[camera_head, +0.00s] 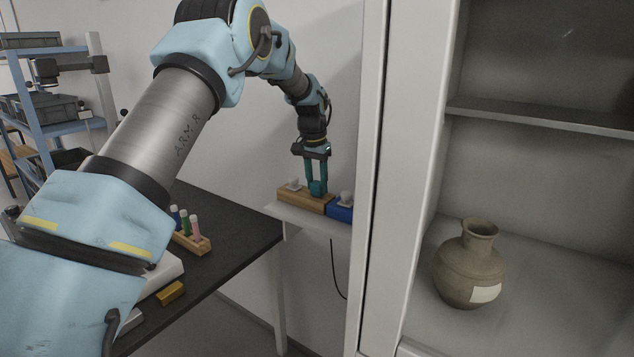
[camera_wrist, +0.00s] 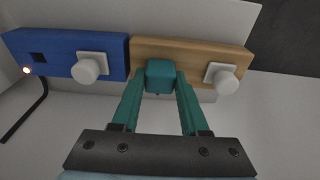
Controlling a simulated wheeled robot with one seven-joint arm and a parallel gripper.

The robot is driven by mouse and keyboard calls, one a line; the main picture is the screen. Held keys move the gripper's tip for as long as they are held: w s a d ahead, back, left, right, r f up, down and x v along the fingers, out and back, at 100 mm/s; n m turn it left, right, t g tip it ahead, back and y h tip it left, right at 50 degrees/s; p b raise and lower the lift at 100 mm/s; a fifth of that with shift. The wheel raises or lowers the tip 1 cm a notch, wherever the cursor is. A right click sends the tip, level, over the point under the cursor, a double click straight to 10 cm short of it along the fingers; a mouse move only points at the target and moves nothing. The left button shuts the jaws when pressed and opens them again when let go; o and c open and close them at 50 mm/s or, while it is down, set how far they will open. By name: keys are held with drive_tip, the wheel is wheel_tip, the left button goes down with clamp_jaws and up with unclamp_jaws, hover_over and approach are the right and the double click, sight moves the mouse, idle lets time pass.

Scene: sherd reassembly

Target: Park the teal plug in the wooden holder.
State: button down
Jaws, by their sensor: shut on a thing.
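My gripper (camera_head: 317,186) is shut on the teal plug (camera_head: 318,189), a small block between its two teal fingers. In the wrist view the plug (camera_wrist: 160,76) sits between my fingertips (camera_wrist: 161,82), in front of the left part of the wooden holder (camera_wrist: 193,55). In the head view the wooden holder (camera_head: 299,199) lies right under the fingertips. The plug is at or touching the holder; I cannot tell how deep it sits, as it hides the spot behind it. A white knob-like plug (camera_wrist: 224,80) is in the holder's other end.
A cabinet with a clay jar (camera_head: 470,264) is at right.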

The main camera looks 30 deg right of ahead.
drive_tip(key=shift+f, duration=0.1)
unclamp_jaws()
idle(0.6)
drive_tip(key=shift+r+p, duration=2.9)
drive_tip(key=shift+r, duration=1.15)
drive_tip(key=w+a+r+n, duration=0.1)
drive_tip(key=a+n, duration=0.2)
drive_tip(key=a, duration=1.1)
drive_tip(key=s+a+n+t+b, duration=0.15)
drive_tip(key=s+a, duration=0.25)
drive_tip(key=a, duration=0.6)
drive_tip(key=s+a+n+g, duration=0.1)
drive_tip(key=s+a+n, duration=0.3)
drive_tip(key=a, duration=0.7)
drive_tip(key=s+a+f+n+y, duration=0.1)
drive_tip(key=s+a+f+n, duration=0.1)
drive_tip(key=s+a, duration=0.7)
drive_tip(key=s+f, duration=0.1)
drive_tip(key=s, duration=0.2)
drive_tip(key=shift+s+a+f+b, duration=0.15)
drive_tip(key=shift+s+a+b, duration=0.1)
drive_tip(key=shift+a+b, duration=0.05)
